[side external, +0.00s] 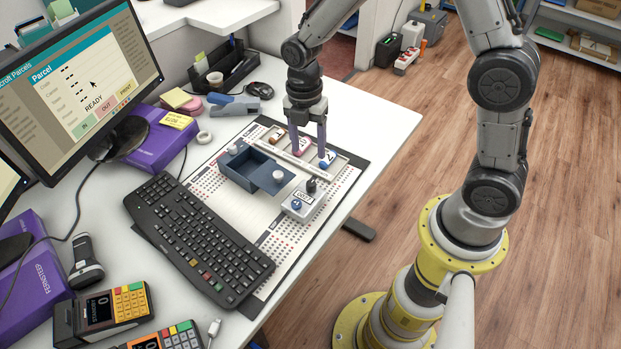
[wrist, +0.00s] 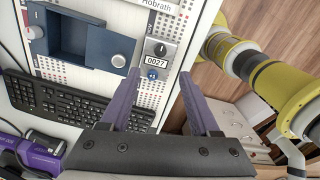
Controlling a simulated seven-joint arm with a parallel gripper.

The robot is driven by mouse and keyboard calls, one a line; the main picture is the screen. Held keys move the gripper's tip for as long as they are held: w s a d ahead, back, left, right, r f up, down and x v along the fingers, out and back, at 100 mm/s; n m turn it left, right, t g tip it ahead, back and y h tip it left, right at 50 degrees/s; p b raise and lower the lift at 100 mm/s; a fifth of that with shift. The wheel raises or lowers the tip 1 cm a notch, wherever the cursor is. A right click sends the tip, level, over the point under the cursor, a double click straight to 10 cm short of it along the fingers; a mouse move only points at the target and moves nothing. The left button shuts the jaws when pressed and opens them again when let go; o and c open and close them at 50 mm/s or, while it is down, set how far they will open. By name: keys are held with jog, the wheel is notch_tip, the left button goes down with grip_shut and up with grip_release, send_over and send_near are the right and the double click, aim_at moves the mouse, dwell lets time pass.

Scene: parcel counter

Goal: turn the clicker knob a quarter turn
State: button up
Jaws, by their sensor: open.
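The clicker is a small grey box (side external: 304,201) at the right edge of the patterned mat. It has a dark knob (side external: 311,186) on top, a number window and a blue button (side external: 296,204). In the wrist view the clicker knob (wrist: 160,49) shows above the window reading 0027 and the blue button (wrist: 151,74). My gripper (side external: 308,157) has purple fingers, open and pointing down, beyond the clicker and apart from it. In the wrist view my gripper (wrist: 159,73) has nothing between its fingertips, which lie below the knob in the picture.
A dark blue box (side external: 250,166) with a silver knob (side external: 278,176) stands just left of the clicker. A shallow tray (side external: 300,147) of small items lies under my fingers. A black keyboard (side external: 197,237) lies nearer the camera. The table edge is close on the right.

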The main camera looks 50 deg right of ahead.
aim_at(311, 183)
jog(key=f, duration=1.1)
jog(key=shift+s+d+f, duration=0.1)
jog(key=shift+s+f, duration=0.15)
grip_shut()
